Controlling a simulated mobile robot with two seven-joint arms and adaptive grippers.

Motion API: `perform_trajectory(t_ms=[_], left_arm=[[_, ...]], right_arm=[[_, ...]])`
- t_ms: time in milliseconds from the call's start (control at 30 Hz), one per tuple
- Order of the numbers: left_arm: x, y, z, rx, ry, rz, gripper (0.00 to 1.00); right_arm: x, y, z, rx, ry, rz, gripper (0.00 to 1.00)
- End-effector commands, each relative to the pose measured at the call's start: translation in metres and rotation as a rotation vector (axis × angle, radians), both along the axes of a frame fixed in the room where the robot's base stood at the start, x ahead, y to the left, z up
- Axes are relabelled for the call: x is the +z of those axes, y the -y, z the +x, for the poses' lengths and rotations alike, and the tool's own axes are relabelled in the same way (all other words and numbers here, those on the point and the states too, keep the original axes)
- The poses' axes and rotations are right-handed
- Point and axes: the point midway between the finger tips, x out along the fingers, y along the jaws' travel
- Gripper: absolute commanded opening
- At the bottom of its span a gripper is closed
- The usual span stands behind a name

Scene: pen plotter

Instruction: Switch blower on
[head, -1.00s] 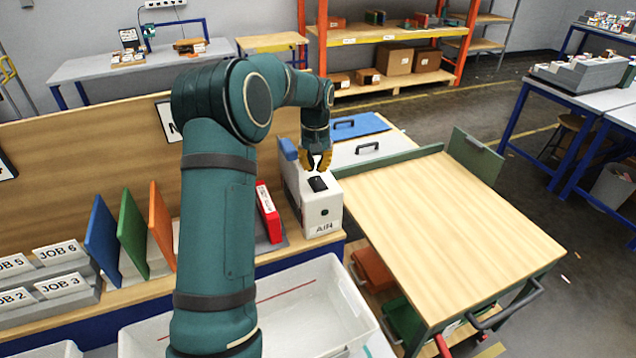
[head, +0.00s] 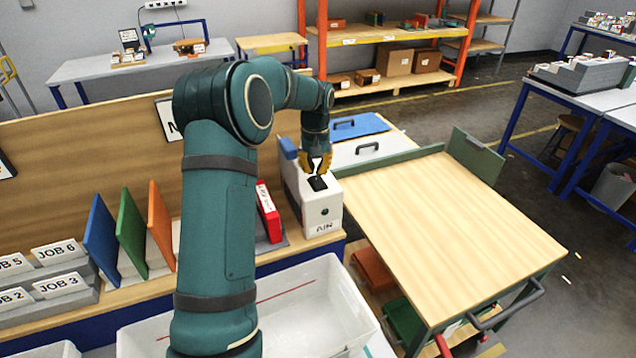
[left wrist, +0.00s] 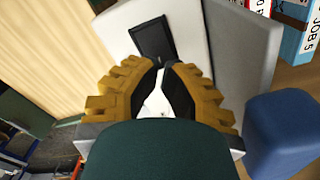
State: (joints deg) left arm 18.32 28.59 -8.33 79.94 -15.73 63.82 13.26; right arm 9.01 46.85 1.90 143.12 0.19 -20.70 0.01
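The blower is a white box (head: 322,212) with a label on its front, standing at the right end of the bench. Its black rocker switch (head: 317,183) is on top, and also shows in the left wrist view (left wrist: 152,40). My left gripper (head: 318,172) points down at the box top, right at the switch. In the left wrist view its yellow fingers (left wrist: 163,64) come together at the tips with nothing between them, beside the switch's near edge. I cannot tell whether they touch it. My right gripper is not in view.
A red binder (head: 268,212) stands left of the blower, and a blue block (left wrist: 287,130) is beside it in the left wrist view. A wooden-topped cart (head: 440,220) is to the right, its top clear. A white bin (head: 330,300) is in front.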

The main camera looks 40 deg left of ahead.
Motion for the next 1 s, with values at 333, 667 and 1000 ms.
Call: perform_trajectory(t_ms=[333, 667, 1000], left_arm=[[-0.005, 0.0, 0.0, 0.0, 0.0, 0.0, 0.0], [-0.01, 0.0, 0.0, 0.0, 0.0, 0.0, 0.0], [-0.014, 0.0, 0.0, 0.0, 0.0, 0.0, 0.0]], right_arm=[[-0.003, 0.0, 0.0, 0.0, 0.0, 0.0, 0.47], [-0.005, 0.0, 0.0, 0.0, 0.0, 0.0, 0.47], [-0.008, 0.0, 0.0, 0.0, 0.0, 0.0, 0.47]])
